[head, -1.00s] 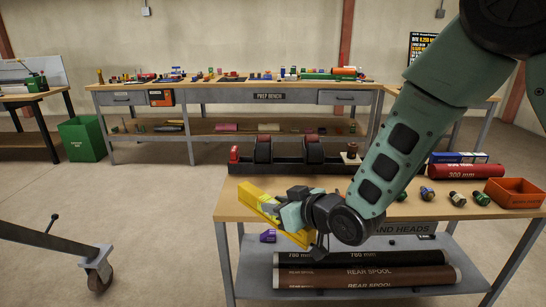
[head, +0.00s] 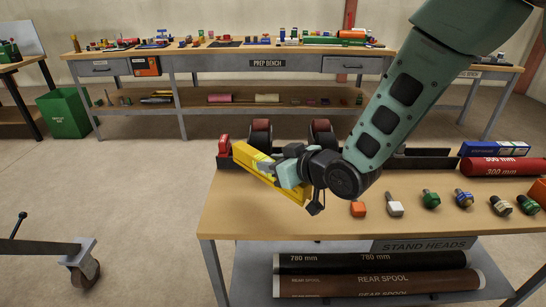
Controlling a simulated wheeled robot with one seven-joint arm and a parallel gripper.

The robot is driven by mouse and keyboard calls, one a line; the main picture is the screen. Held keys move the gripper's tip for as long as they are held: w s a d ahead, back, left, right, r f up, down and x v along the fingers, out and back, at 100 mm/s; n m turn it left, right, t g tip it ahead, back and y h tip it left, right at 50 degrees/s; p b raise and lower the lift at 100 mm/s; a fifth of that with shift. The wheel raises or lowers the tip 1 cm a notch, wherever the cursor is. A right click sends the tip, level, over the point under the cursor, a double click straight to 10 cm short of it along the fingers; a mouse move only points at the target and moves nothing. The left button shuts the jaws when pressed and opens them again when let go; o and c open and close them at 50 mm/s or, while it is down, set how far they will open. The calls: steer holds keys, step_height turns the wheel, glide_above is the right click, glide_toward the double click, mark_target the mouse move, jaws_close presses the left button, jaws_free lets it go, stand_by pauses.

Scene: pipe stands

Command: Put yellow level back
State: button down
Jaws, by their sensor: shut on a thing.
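The yellow level (head: 262,171) is a long yellow bar held at a slant in my gripper (head: 285,168), in front of the near bench's left back part. My gripper is shut on it, and the level sticks out to both sides of the jaws. The level appears to be above the tabletop, but the exact gap cannot be told. The prep bench (head: 280,62) stands farther back against the wall, with several small tools and parts along its top. My arm covers part of the near bench's back.
The near bench (head: 300,222) carries rollers (head: 261,136), a red 300 mm pipe (head: 500,166) and several coloured stand heads (head: 431,199). Spools (head: 375,262) lie on its lower shelf. A green bin (head: 64,114) stands left of the prep bench. Open floor (head: 120,170) lies between the benches.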

steer(key=shift+f+b, duration=3.55)
steer(key=shift+f, duration=1.05)
steer(key=shift+f, duration=0.2)
steer(key=c, duration=1.5)
jaws_free()
steer(key=shift+o, duration=0.2)
steer(key=o, duration=0.6)
steer(key=shift+s, duration=0.1)
steer(key=shift+p+v, duration=0.35)
steer(key=shift+v, duration=3.15)
